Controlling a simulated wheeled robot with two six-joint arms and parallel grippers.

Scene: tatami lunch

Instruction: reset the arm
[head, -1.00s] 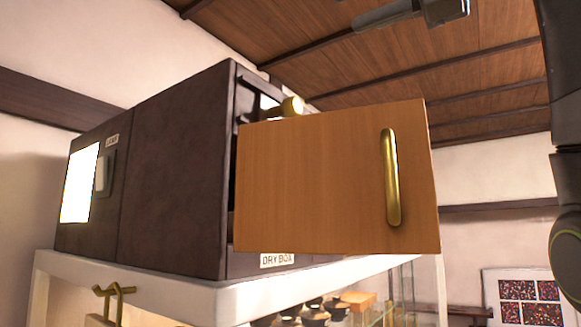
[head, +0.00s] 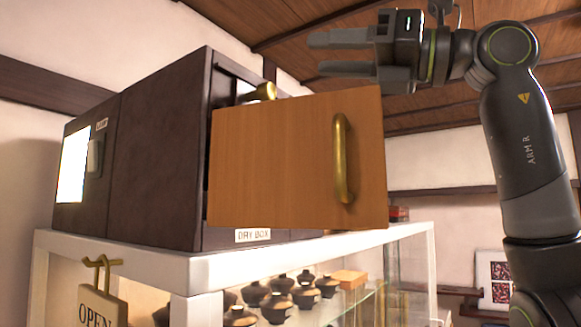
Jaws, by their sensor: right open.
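My right gripper (head: 318,54) is open and empty. It is raised at the top of the head view, its fingers pointing left, above and behind the wooden door in the picture. My right arm (head: 515,130) comes up along the right side. The orange wooden door (head: 270,160) with a brass handle (head: 341,160) stands out from the front of the dark dry box (head: 155,150). The gripper looks apart from the door and handle. My left gripper is out of view.
The dry box stands on a white-framed glass case (head: 200,272) holding several dark lidded bowls (head: 277,305). A brass hook with an OPEN sign (head: 102,305) hangs on the case's left side. A framed picture (head: 495,280) is at the back right. The ceiling is wooden.

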